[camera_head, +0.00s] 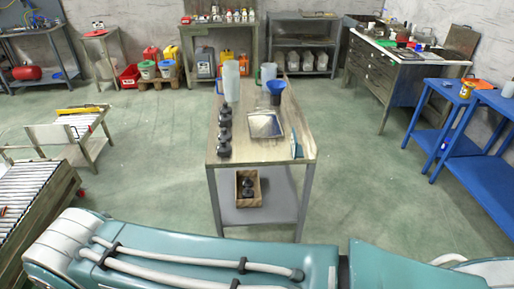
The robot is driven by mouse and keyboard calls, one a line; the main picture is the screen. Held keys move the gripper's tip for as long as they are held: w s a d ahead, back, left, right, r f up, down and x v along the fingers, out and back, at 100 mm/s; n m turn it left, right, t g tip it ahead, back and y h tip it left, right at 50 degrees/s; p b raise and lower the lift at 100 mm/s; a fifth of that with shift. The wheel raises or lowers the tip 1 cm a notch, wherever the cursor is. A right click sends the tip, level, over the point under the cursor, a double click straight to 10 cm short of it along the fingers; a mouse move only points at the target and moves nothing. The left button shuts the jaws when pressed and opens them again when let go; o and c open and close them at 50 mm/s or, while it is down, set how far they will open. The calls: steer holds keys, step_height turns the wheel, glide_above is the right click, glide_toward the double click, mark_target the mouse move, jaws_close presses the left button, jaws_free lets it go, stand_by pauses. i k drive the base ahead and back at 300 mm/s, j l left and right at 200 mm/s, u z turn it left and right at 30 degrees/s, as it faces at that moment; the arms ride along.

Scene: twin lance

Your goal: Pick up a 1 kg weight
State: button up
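Several small dark weights (225,135) stand in a row along the left edge of the wooden-topped table (262,151) ahead of me. More dark weights (247,190) lie in an open wooden box (239,201) on the table's lower shelf. The weights are too small here to read any mass marking. My teal arm with pale hoses crosses the bottom of the view. My gripper is not in view.
On the table are a metal tray (265,125), a clear jug (231,80) and a blue funnel (276,89). Roller conveyors (30,188) stand left, blue tables (470,130) right. Green floor around the table is mostly clear.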

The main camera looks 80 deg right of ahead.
mark_target(224, 149)
steer(key=z, duration=2.25)
steer(key=i+j, duration=0.15)
steer(key=i, duration=0.45)
steer(key=i+j+z, duration=0.15)
steer(key=i, duration=0.5)
